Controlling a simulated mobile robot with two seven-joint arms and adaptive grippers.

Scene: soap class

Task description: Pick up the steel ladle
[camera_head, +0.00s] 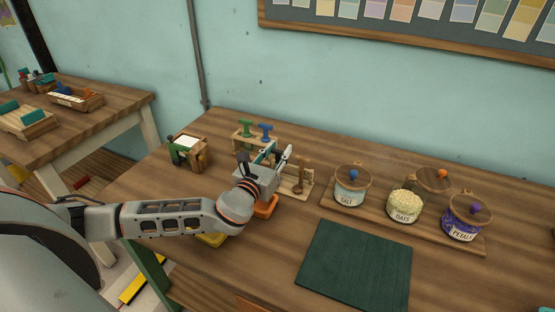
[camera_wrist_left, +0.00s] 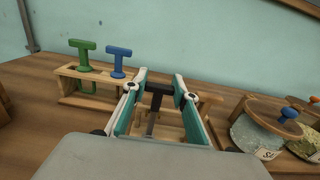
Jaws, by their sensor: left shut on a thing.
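My left gripper (camera_head: 275,154) is over the small wooden stand at the back middle of the table. In the left wrist view its teal-padded fingers (camera_wrist_left: 160,84) are on either side of a black T-shaped handle (camera_wrist_left: 157,89) with a greyish shaft, and they are shut on it. This fits the steel ladle, but its bowl is hidden, so I cannot tell whether it has left the stand. A brown ladle-like tool (camera_head: 300,176) stands just right of the gripper. My right gripper is not in view.
A wooden rack (camera_wrist_left: 72,98) holds green and blue T-handled tools behind the gripper. Labelled jars, including salt (camera_head: 349,198) and petals (camera_head: 462,231), stand on a board at right. A dark green mat (camera_head: 355,265) lies clear in front.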

